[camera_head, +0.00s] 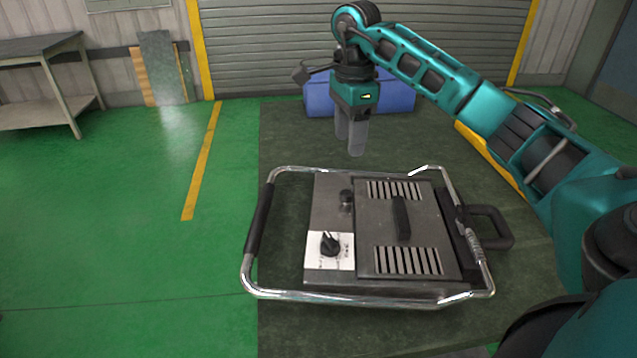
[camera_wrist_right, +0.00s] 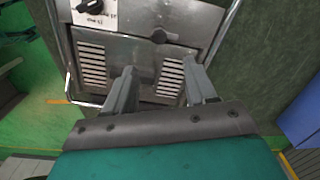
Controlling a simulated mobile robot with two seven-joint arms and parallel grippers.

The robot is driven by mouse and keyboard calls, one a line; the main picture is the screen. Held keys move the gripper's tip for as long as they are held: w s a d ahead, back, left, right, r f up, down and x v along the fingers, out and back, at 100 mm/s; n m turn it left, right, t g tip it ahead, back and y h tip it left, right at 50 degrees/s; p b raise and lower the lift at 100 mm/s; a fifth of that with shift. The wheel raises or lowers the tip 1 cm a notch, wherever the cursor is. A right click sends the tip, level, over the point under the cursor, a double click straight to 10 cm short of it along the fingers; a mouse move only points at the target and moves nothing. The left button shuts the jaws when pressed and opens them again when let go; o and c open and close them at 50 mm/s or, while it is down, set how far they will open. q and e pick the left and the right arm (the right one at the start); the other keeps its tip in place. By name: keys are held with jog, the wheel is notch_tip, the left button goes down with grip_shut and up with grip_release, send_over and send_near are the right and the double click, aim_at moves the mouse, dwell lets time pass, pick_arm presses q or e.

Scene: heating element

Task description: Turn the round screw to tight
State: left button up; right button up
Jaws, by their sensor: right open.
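The round screw (camera_head: 346,198) is a small dark knob on the grey panel of the heating device (camera_head: 320,205). It stands behind a black pointer dial (camera_head: 330,243) on a white label. My right gripper (camera_head: 349,145) points down beyond the device's far edge, above and apart from the screw. In the right wrist view, the open, empty fingers (camera_wrist_right: 160,68) are spread over the vented cover, and the screw (camera_wrist_right: 160,36) shows past their tips. My left gripper is not in view.
A chrome tube frame (camera_head: 350,296) surrounds the device. The cover has a black handle (camera_head: 401,217), and another black handle (camera_head: 490,227) is at the right. A blue box (camera_head: 395,98) stands behind near the shutter. A table (camera_head: 40,48) is far left; the green floor between is clear.

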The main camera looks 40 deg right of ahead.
aim_at(347, 193)
notch_tip(347, 193, down, 13)
jog(key=shift+s+r+b, duration=0.1)
jog(key=shift+b, duration=0.3)
jog(key=shift+c, duration=0.3)
grip_shut()
